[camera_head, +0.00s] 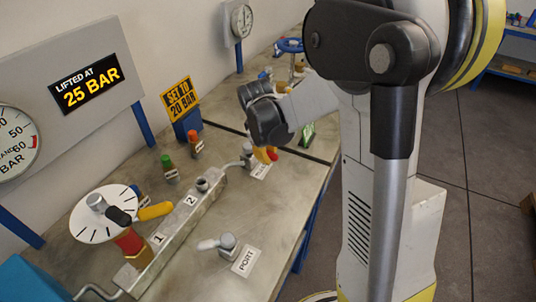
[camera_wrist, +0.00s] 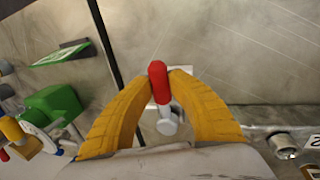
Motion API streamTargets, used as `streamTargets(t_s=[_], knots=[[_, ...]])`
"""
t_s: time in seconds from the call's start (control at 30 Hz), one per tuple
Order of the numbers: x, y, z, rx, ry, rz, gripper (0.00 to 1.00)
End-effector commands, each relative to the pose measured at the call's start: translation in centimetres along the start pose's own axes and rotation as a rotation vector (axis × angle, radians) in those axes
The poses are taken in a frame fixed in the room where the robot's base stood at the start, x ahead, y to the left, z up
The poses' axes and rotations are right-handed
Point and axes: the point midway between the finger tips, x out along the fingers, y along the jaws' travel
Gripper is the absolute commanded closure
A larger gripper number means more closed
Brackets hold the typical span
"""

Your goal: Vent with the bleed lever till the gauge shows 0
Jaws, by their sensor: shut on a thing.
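My gripper (camera_wrist: 168,88) has its yellow fingers shut on a red-tipped lever (camera_wrist: 158,72) with a pale metal stem, in the middle of the wrist view. In the head view my gripper (camera_head: 266,153) is at the far end of the manifold, partly hiding the lever's fitting (camera_head: 247,158). The label beside it is mostly covered, so I cannot read whether it names the bleed. A large BAR gauge (camera_head: 14,143) is cut off at the left edge; its pointer is not readable.
The manifold block (camera_head: 175,225) carries labels 1 and 2. A white disc (camera_head: 95,220) with red and yellow handles stands front left. Signs read LIFTED AT 25 BAR (camera_head: 85,85) and SET TO 20 BAR (camera_head: 180,98).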

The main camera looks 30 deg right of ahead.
Motion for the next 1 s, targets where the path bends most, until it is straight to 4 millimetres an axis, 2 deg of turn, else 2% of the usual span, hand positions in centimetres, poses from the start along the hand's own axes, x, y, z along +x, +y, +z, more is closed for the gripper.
streamTargets(t_s=[0.2,0.23,0.27,0.3,0.67,0.77,1.0], knots=[[0.0,0.1,0.0,0.0,-0.001,0.001,1.0],[0.0,0.1,0.0,0.001,-0.001,0.001,0.7],[0.0,0.1,0.0,0.001,-0.001,0.001,0.61],[0.0,0.1,0.0,0.001,0.0,0.001,0.56],[-0.5,0.0,0.0,0.001,0.0,0.001,0.56],[-1.8,0.0,0.0,0.001,0.0,0.001,0.56],[-7.2,0.0,0.0,0.0,0.0,0.001,0.56]])
